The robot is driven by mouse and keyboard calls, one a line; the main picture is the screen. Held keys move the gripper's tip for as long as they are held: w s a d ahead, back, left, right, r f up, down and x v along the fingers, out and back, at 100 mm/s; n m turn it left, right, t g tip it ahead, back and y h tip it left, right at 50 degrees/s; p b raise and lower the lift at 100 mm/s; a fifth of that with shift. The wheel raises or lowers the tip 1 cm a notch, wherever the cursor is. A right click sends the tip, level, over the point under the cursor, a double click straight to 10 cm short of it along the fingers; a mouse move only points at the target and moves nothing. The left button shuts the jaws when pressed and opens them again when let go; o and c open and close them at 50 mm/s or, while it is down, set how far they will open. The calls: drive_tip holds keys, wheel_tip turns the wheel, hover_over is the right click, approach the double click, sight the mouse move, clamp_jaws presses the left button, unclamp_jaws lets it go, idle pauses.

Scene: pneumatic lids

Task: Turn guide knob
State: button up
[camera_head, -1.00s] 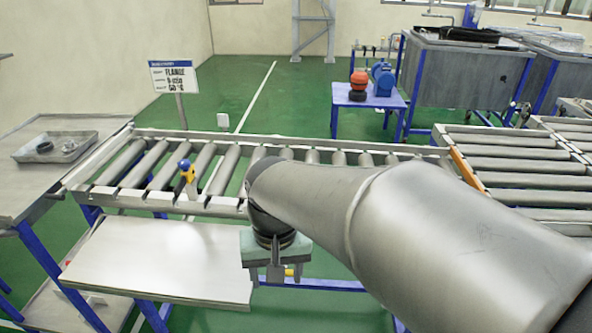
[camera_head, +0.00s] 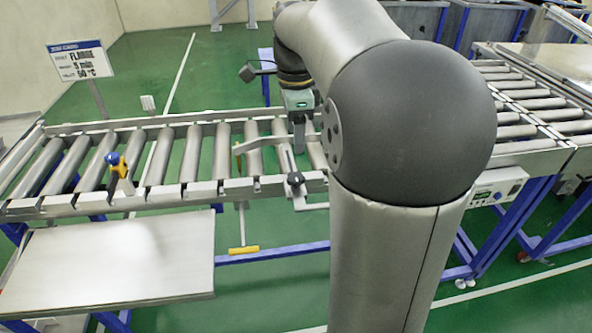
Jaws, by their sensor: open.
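A black knob (camera_head: 295,179) sits on the front rail of the roller conveyor, at the foot of a thin metal guide bar (camera_head: 262,145) that reaches over the rollers. My gripper (camera_head: 299,148) points down just behind and above the black knob in the picture, apart from it as far as I can tell. Its fingers are seen nearly edge-on and hold nothing visible. My arm covers the conveyor to the right of it. A blue-topped knob with a yellow body (camera_head: 117,165) stands on the front rail further left.
The roller conveyor (camera_head: 195,190) runs left to right. A bare metal shelf (camera_head: 110,262) juts out in front at lower left. A yellow-handled rod (camera_head: 243,250) hangs below the front rail. A sign (camera_head: 80,62) stands behind. A control box (camera_head: 497,187) is at right.

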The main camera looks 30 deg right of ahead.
sight(296, 176)
wheel_tip(296, 176, down, 11)
idle(0.3)
drive_tip(key=c, duration=1)
